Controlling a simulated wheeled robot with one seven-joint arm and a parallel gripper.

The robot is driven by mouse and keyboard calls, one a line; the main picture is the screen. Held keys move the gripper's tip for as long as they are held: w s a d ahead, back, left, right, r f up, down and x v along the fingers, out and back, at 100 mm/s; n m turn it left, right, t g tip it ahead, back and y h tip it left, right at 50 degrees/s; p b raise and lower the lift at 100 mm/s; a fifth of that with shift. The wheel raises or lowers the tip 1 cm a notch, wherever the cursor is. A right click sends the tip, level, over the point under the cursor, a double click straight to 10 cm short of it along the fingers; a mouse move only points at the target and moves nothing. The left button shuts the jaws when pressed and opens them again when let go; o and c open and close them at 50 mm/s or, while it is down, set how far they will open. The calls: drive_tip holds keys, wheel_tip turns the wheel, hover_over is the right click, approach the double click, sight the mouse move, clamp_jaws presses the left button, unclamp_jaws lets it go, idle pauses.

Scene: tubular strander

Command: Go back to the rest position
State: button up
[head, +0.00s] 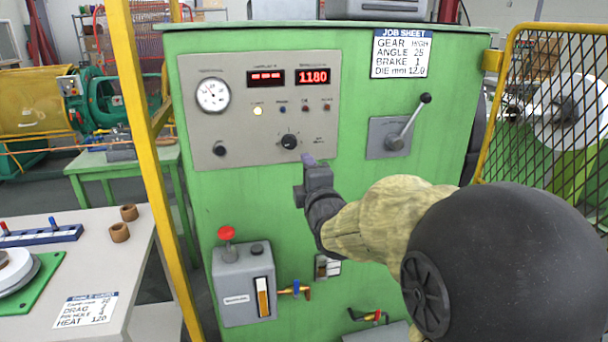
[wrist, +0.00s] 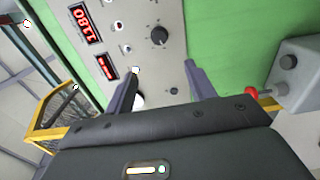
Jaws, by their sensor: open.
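My gripper (head: 309,161) reaches up in front of the green cabinet (head: 240,200), just below and right of the black knob (head: 289,142) on the grey control panel (head: 200,120). In the wrist view my gripper (wrist: 160,82) shows two dark fingers spread apart with nothing between them. The knob (wrist: 160,35) lies beyond the fingertips there, with a gap of bare panel in view. My arm comes in from the lower right of the head view and hides part of the cabinet front.
A grey box with a red knob (head: 243,285) sits lower left of my gripper. A yellow post (head: 150,150) stands left, a yellow mesh guard (head: 550,110) right. A table (head: 125,250) is at lower left.

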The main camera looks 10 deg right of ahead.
drive_tip(key=s+f+m+g, duration=1.5)
drive_tip(key=s+f+m, duration=0.3)
drive_tip(key=s+f, duration=0.6)
wheel_tip(320, 180, up, 12)
drive_tip(key=p, duration=1.4)
drive_tip(key=shift+w+a+f, duration=0.15)
drive_tip(key=shift+w+a, duration=0.05)
drive_tip(key=shift+w, duration=0.25)
